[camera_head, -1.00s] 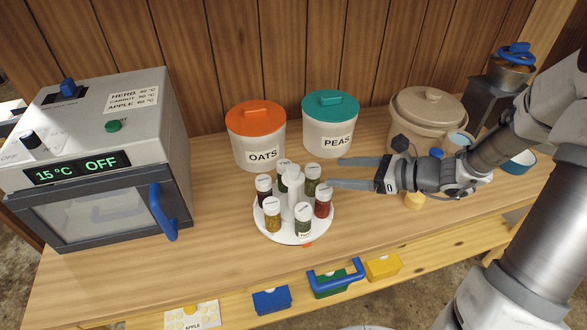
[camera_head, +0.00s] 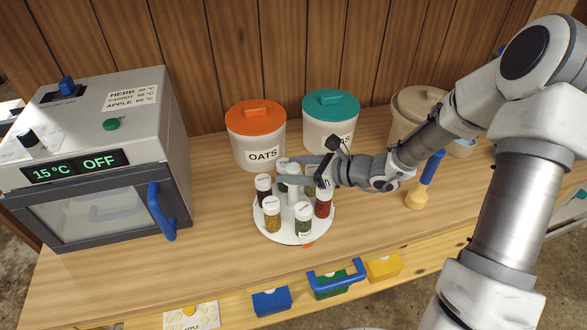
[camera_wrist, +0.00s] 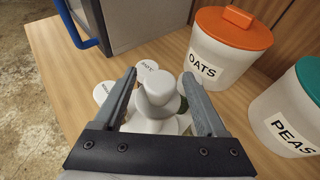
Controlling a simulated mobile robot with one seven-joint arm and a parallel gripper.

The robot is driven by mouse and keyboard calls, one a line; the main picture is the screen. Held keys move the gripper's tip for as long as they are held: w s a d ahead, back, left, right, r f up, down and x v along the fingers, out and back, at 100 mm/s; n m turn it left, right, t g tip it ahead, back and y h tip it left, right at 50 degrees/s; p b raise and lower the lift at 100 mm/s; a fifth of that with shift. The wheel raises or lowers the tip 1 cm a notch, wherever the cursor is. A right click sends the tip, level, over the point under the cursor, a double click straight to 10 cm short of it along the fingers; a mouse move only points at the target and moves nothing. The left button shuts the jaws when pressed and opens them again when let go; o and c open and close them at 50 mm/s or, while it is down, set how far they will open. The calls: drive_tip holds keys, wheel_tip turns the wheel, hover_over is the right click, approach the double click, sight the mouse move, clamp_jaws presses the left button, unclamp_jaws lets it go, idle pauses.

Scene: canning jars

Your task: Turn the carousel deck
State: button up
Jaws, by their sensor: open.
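The carousel deck (camera_head: 283,237) is a round white turntable on the bench, with several spice jars with white lids around a white central post (camera_head: 294,198). An orange mark shows at its front edge. My gripper (camera_head: 290,172) is open above the deck, coming in from the right. In the wrist view my gripper (camera_wrist: 166,92) has one finger on each side of the white knob of the central post (camera_wrist: 159,88). I cannot tell whether the fingers touch it. The rear jars are partly hidden by my gripper in the head view.
An OATS canister (camera_head: 258,138) and a PEAS canister (camera_head: 329,118) stand close behind the deck. A dryer (camera_head: 100,150) with a blue handle stands at left. A brush with a blue handle (camera_head: 431,168) stands at right. Bench in front of the deck is clear.

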drive_tip(key=shift+c, duration=0.3)
clamp_jaws()
idle(1.1)
